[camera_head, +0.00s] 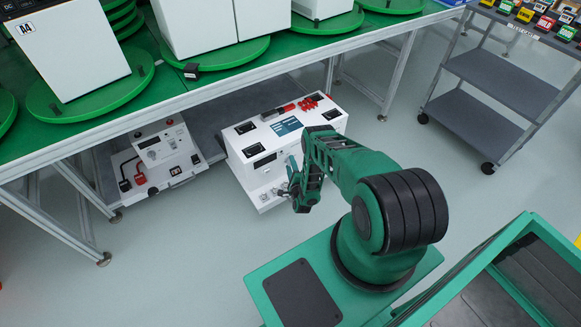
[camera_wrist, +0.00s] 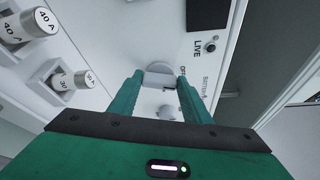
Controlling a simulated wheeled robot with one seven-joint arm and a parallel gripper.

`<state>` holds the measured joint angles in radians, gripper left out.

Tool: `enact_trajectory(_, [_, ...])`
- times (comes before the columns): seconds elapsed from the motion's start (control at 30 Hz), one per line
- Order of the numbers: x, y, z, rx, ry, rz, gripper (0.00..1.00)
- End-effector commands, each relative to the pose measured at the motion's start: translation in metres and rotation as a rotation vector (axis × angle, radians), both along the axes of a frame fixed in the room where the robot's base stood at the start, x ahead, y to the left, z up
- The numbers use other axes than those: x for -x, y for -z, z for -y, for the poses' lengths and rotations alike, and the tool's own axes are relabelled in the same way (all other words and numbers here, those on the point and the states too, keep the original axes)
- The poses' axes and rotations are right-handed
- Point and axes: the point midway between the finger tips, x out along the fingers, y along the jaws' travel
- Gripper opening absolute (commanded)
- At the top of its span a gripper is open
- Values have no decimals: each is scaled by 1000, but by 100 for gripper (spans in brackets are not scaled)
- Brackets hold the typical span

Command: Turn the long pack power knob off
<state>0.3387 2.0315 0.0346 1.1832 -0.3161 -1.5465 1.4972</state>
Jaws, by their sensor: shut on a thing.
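The long pack (camera_head: 284,140) is a white box low under the green bench in the head view. My gripper (camera_head: 290,188) is at its front face; the knob is too small there to make out. In the wrist view my green gripper fingers (camera_wrist: 161,78) are shut on a grey-white knob (camera_wrist: 159,70) on the white panel. A partly hidden label beside it seems to begin "OF". I cannot tell which setting the knob points to. A second round grey part (camera_wrist: 166,112) shows between the fingers, nearer the gripper body.
Beside the knob are a lamp marked LIVE (camera_wrist: 210,47) and a dark window (camera_wrist: 208,14). A smaller white pack (camera_head: 163,155) sits left of the long pack. Bench legs (camera_head: 398,75) stand near; open floor lies in front.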

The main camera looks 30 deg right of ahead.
Motion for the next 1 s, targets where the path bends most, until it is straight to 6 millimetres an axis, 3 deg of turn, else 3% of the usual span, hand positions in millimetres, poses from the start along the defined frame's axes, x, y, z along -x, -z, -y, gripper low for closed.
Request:
enact_trajectory(0.7, [2,4,-3,37,-2,-6,21])
enact_trajectory(0.73, [2,4,-3,38,-2,-6,48])
enact_trajectory(0.8, [2,4,-3,38,-2,-6,62])
enact_trajectory(1.0, [1,3,-2,39,-1,-3,62])
